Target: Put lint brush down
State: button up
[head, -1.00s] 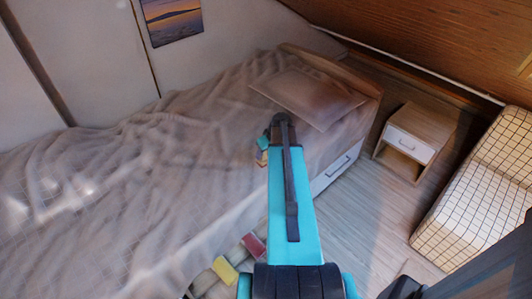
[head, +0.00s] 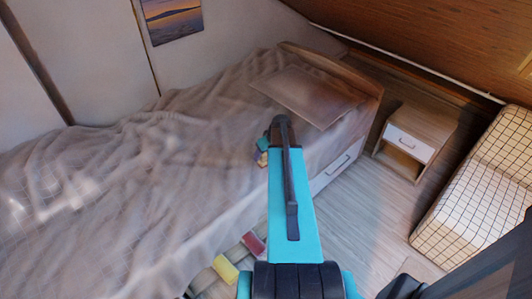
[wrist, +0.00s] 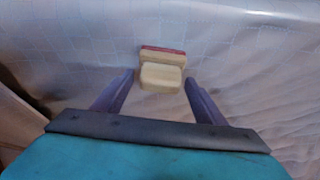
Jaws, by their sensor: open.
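The lint brush (wrist: 162,76) appears in the wrist view as a cream block with a reddish strip along its far edge. It lies on or just above the pale bed cover (head: 130,185); I cannot tell whether it touches. My gripper (wrist: 160,80) is open, with one finger on each side of the brush's near end and gaps visible at both sides. My arm hides part of the gripper there.
A pillow (head: 305,95) lies at the bed's head. A nightstand (head: 415,140) and a checked cushioned seat (head: 480,185) stand to the right, with bare floor (head: 375,215) between them and the bed. Red (head: 253,245) and yellow (head: 226,270) items sit low beside the bed.

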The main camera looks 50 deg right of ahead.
jog(key=shift+p, duration=0.3)
jog(key=d+b+v, duration=0.1)
jog(key=b+v, duration=0.1)
jog(key=v, duration=1.1)
jog(key=shift+s+a+r, duration=0.3)
jog(key=shift+a, duration=0.15)
jog(key=shift+s, duration=0.1)
dwell(0.5)
